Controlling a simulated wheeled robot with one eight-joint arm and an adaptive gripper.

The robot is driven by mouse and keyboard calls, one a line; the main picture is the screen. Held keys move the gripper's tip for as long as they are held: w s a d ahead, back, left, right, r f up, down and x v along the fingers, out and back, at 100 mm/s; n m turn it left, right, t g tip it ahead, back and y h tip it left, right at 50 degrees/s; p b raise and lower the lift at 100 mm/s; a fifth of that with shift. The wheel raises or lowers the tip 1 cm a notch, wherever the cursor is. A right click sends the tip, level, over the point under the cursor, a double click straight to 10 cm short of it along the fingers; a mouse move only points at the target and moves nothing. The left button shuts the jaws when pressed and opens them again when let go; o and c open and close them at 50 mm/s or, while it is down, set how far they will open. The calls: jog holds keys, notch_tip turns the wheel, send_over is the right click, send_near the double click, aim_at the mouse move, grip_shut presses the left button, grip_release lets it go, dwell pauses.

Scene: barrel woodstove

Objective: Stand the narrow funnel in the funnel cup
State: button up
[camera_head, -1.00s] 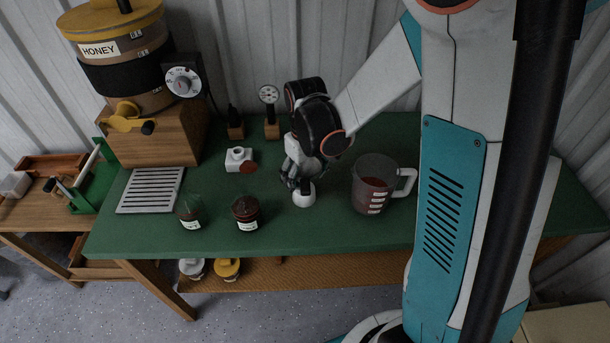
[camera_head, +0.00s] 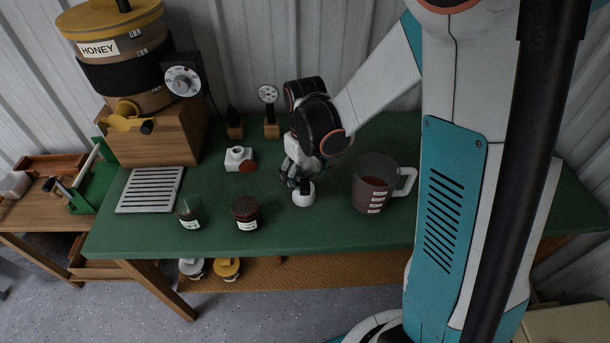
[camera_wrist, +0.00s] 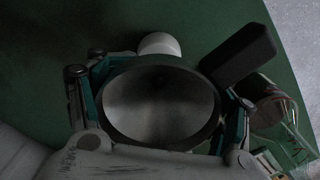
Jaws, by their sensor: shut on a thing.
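A grey metal funnel (camera_wrist: 160,103) fills the middle of the wrist view, its wide round mouth facing the camera. My gripper (camera_head: 299,180) is shut on it, with a finger at each side of the rim in the wrist view (camera_wrist: 160,105). A small white rounded cup (camera_head: 304,197) stands on the green table just below my gripper. It also shows past the funnel's far rim in the wrist view (camera_wrist: 158,43), partly covered by the funnel. The funnel's stem is hidden, so I cannot tell whether it is inside the cup or above it.
A measuring jug (camera_head: 369,190) with dark red contents stands right of my gripper. A dark jar (camera_head: 246,212) and a clear glass jar (camera_head: 190,214) stand to the left. A white block with a red disc (camera_head: 239,159) and a dial gauge (camera_head: 269,101) are behind left.

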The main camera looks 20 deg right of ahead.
jog(key=shift+f+b, duration=1.6)
jog(key=shift+f, duration=0.2)
dwell(0.7)
jog(key=o, duration=1.7)
jog(key=shift+o, duration=0.2)
jog(key=shift+r, duration=0.15)
jog(key=shift+r+p, duration=2.25)
jog(key=shift+r, duration=0.65)
